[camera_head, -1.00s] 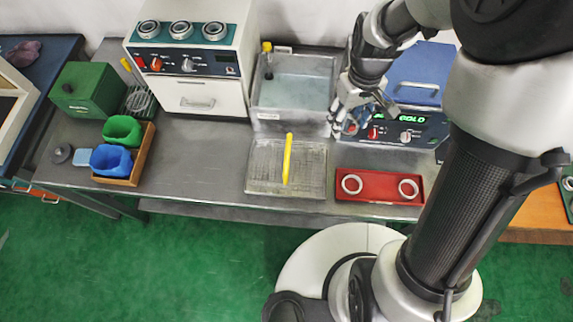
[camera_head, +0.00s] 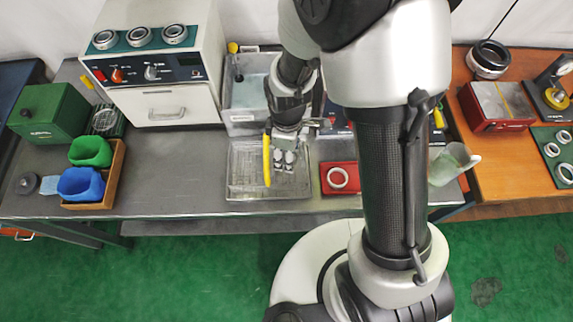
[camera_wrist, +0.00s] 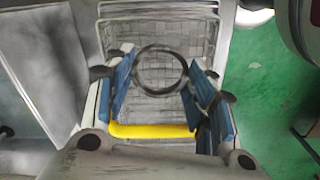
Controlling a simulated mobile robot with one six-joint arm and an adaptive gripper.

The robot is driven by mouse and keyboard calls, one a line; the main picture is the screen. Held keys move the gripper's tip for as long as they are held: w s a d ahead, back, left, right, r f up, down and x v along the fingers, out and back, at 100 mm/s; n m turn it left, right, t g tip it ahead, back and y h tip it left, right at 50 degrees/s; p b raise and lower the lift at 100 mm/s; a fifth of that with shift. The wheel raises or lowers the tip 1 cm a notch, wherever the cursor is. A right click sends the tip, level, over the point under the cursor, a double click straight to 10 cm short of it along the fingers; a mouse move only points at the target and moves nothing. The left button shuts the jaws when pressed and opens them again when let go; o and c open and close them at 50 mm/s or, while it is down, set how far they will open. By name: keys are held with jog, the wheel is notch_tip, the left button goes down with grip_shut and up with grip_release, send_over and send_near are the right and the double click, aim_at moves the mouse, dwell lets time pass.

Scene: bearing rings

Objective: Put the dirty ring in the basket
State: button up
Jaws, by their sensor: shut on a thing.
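My gripper (camera_head: 285,160) is over the wire mesh basket (camera_head: 243,184), just right of its yellow handle (camera_head: 267,160). In the wrist view, a dark, grimy ring (camera_wrist: 137,69) sits between the blue finger pads of my gripper (camera_wrist: 161,75), which is shut on it. The basket's mesh (camera_wrist: 165,103) fills the space behind the ring, and the yellow handle (camera_wrist: 150,131) crosses below it. The height of the ring above the mesh is hard to tell. In the head view, the ring is not clearly visible at the fingertips.
A red tray (camera_head: 329,189) with a pale ring (camera_head: 337,178) lies right of the basket; my arm hides its right part. A grey water tank (camera_head: 240,112) stands behind the basket. Three rings top the white machine (camera_head: 205,70).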

jog(key=shift+f+b, duration=0.9)
jog(key=shift+f, duration=2.1)
jog(key=shift+f, duration=0.1)
jog(key=shift+f, duration=0.15)
jog(key=o, duration=1)
jog(key=shift+r, duration=0.2)
